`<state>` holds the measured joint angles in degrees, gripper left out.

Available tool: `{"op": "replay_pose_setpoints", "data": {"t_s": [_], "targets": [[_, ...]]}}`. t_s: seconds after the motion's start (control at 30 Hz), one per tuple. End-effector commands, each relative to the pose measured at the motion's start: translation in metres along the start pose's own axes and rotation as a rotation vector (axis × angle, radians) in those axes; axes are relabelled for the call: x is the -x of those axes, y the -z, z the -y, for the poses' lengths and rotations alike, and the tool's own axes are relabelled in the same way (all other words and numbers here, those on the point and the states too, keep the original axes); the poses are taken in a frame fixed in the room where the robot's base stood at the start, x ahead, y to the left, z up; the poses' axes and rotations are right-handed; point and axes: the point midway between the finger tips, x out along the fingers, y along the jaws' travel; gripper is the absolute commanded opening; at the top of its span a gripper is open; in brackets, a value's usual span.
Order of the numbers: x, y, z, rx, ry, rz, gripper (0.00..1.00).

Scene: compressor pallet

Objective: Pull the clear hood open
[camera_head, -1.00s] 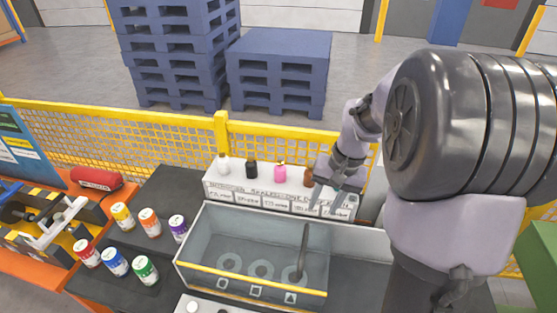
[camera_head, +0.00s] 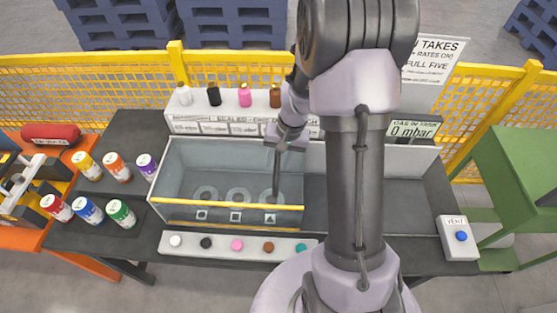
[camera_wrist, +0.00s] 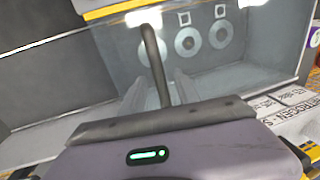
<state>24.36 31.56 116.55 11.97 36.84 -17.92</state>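The clear hood (camera_head: 180,180) is a see-through box with a yellow front edge, and it looks shut over the middle of the bench. A dark upright bar (camera_head: 276,182) stands at its right part; whether it is the hood's handle I cannot tell. My gripper (camera_head: 283,155) is at the top of this bar, over the hood. In the wrist view the dark bent bar (camera_wrist: 156,70) passes between the two grey fingers of my gripper (camera_wrist: 158,85). The fingers are apart, with gaps beside the bar. Round targets (camera_wrist: 188,42) show through the hood.
Several colored jars (camera_head: 117,167) stand left of the hood. Small bottles (camera_head: 214,96) stand on a white ledge behind it. A strip of colored buttons (camera_head: 237,246) lies in front. A vent box (camera_head: 458,238) is at right. A yellow mesh fence (camera_head: 100,80) runs behind.

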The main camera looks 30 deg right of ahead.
Motion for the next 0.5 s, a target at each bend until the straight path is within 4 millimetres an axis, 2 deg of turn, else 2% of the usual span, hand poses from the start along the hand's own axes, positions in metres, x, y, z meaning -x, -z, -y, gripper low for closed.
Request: {"op": "replay_pose_setpoints", "data": {"t_s": [0.13,0.33,0.5], "targets": [[0.0005,0.0,0.0001,0.0,0.0,0.0,0.38],[0.0006,0.0001,0.0,0.0,0.0,0.0,0.0],[0.0007,0.0001,0.0,0.0,0.0,0.0,0.0]]}}
